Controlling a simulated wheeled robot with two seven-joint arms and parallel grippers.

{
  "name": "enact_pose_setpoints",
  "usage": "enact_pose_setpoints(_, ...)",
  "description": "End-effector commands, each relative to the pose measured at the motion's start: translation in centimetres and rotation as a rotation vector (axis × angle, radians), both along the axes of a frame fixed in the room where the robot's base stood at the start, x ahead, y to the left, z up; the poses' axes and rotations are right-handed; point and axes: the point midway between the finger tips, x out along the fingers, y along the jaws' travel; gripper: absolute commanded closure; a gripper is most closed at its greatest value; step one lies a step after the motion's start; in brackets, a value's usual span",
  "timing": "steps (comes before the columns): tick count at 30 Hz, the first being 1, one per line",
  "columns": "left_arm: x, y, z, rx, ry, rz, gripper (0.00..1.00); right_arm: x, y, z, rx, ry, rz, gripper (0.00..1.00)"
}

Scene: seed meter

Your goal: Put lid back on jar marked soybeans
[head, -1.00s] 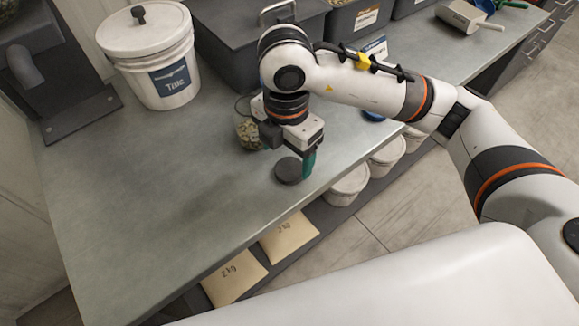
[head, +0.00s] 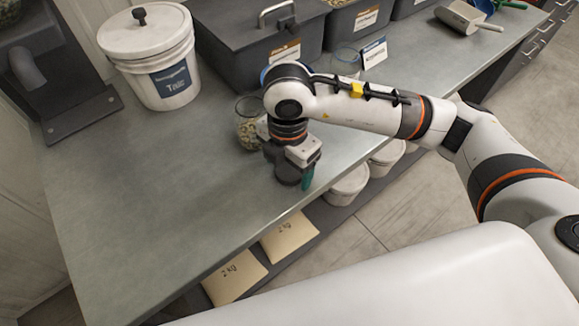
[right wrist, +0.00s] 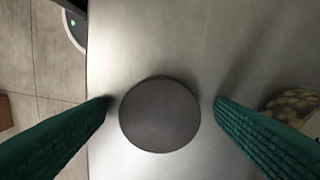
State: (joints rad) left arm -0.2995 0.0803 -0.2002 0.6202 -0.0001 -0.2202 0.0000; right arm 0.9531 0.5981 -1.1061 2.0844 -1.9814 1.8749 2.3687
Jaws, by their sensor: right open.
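A dark round lid (right wrist: 160,115) lies flat on the worktop near its front edge. My right gripper (head: 296,181) is low over it, pointing down. In the right wrist view its two green fingers stand open on either side of the lid, with a gap at each side. In the head view the gripper mostly hides the lid. A glass jar of pale beans (head: 246,130) stands just behind and left of the gripper, partly covered by it. Its beans also show at the right edge of the right wrist view (right wrist: 298,104). I cannot read a label on it. My left gripper is not in view.
A white Talc bucket (head: 152,58) stands at the back left. Grey bins (head: 262,45) line the back. Another glass container (head: 346,61) and a small sign (head: 374,53) stand behind my right arm. The worktop (head: 150,200) is clear at front left.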

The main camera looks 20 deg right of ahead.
Motion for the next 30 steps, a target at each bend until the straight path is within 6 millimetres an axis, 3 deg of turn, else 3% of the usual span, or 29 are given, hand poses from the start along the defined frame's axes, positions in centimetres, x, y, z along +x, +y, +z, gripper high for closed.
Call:
enact_pose_setpoints(2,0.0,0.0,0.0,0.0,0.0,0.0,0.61,0.0,0.0,0.0,0.0,0.0,0.0,0.22)
enact_pose_setpoints(9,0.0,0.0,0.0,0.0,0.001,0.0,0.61,0.0,0.0,0.0,0.0,0.0,0.0,0.61)
enact_pose_setpoints(11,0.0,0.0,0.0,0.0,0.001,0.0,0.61,0.0,0.0,0.0,0.0,0.0,0.0,0.68)
enact_pose_setpoints(22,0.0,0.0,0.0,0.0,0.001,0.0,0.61,0.0,0.1,0.7,0.002,-0.001,0.001,0.69)
enact_pose_setpoints(30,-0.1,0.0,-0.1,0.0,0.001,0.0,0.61,0.1,0.1,5.7,0.002,-0.006,0.002,0.69)
